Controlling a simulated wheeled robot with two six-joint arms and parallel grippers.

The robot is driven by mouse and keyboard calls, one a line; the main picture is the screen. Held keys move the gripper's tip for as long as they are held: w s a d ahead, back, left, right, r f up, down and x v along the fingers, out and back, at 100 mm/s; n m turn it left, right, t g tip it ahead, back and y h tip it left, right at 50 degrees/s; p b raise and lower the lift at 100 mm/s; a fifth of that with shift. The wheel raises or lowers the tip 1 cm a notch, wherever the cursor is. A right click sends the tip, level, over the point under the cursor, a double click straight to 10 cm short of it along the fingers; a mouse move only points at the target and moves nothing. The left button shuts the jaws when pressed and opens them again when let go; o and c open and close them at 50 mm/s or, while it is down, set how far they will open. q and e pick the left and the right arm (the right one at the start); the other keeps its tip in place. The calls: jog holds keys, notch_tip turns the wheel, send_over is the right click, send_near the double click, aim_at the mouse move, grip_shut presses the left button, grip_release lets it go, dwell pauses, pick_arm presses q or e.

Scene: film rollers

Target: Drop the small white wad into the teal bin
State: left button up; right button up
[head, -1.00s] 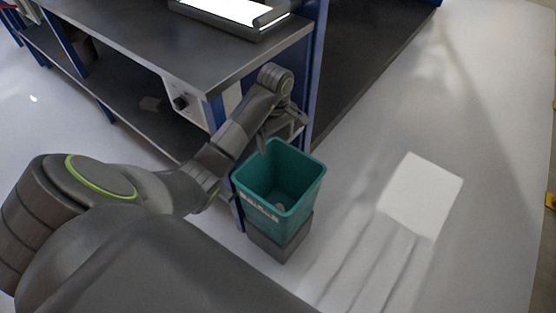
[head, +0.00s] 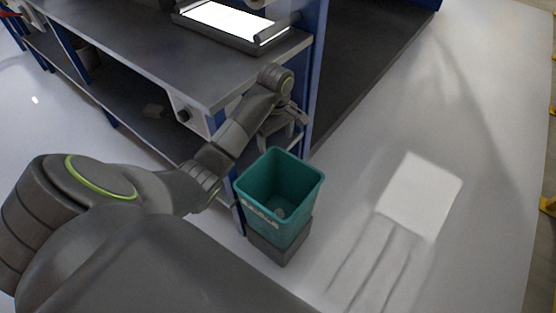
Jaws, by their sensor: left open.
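The teal bin (head: 256,187) stands upright on a dark grey block beside the workbench's end. A small pale lump (head: 279,213), which looks like the white wad, lies on the bin's floor near its front wall. My left gripper (head: 278,143) is open and looks empty. It is just beyond the bin's far rim in the picture, beside the bench's blue post. My right gripper is not in view.
The workbench (head: 150,50) with its grey top and lower shelf is at the left and back. A lit tray (head: 228,22) sits on the top. The floor right of the bin is clear.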

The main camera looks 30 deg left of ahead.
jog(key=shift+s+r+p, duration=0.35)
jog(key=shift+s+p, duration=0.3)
jog(key=shift+p, duration=0.2)
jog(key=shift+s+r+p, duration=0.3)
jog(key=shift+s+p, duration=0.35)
jog(key=shift+p, duration=0.25)
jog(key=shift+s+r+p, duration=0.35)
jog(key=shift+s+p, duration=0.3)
jog(key=shift+p, duration=0.2)
